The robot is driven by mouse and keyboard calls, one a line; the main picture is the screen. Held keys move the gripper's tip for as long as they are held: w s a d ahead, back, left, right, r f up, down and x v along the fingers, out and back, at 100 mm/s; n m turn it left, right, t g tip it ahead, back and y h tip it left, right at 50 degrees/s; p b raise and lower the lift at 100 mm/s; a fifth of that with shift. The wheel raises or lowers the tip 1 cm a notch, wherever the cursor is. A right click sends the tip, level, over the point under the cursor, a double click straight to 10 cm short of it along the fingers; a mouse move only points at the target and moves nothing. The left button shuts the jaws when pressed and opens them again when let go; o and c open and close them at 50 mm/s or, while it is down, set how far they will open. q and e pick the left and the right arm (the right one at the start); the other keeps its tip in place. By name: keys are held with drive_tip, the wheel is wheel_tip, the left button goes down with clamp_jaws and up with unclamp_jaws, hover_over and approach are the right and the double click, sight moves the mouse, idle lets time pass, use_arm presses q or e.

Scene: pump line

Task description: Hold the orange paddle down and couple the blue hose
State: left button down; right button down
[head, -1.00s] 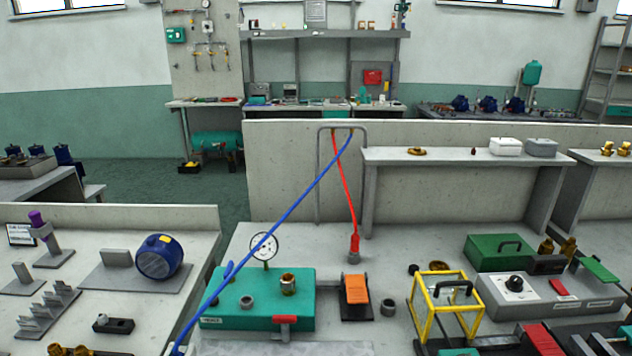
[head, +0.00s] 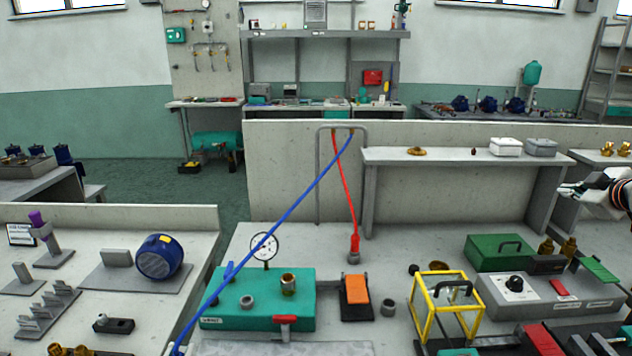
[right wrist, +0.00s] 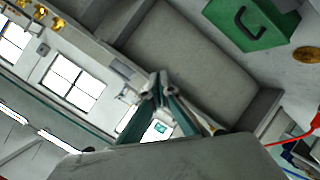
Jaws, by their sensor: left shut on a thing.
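The orange paddle (head: 357,290) sits on a dark base on the bench, right of the teal block (head: 240,308). No gripper touches it. The blue hose (head: 290,215) runs from the top of a grey hoop stand down left, across the teal block's left side, to the bottom edge. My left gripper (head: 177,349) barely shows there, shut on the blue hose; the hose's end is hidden. The teal block carries a brass fitting (head: 288,284), a grey ring, a gauge and a red lever. My right gripper (head: 566,189) is at the right edge, shut and empty, also in the right wrist view (right wrist: 158,82).
A red hose (head: 345,190) hangs from the grey hoop (head: 318,175) to a bench fitting. A yellow frame (head: 440,302), a green case (head: 500,252) and a grey control box (head: 515,289) crowd the right. A raised shelf (head: 465,157) stands behind.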

drive_tip(key=w+a+f+n+g+y, duration=0.1)
drive_tip(key=w+a+f+y, duration=0.1)
drive_tip(key=a, duration=0.6)
drive_tip(key=w+a+f+n+g+y, duration=0.1)
drive_tip(key=a+f, duration=0.1)
drive_tip(key=a, duration=0.5)
drive_tip(key=n+g+y, duration=0.1)
drive_tip(key=n+g, duration=0.6)
drive_tip(key=g, duration=0.1)
hover_over(356, 291)
wheel_tip(356, 291, down, 8)
drive_tip(key=shift+s+d+f, duration=0.1)
drive_tip(key=shift+s+f, duration=0.05)
drive_tip(key=shift+f, duration=0.9)
drive_tip(key=shift+s+d+f, duration=0.1)
drive_tip(key=shift+s+f, duration=0.05)
drive_tip(key=shift+f, duration=0.95)
drive_tip(key=shift+s+f, duration=0.15)
drive_tip(key=shift+f, duration=0.9)
drive_tip(key=shift+f, duration=0.45)
drive_tip(key=shift+f, duration=0.35)
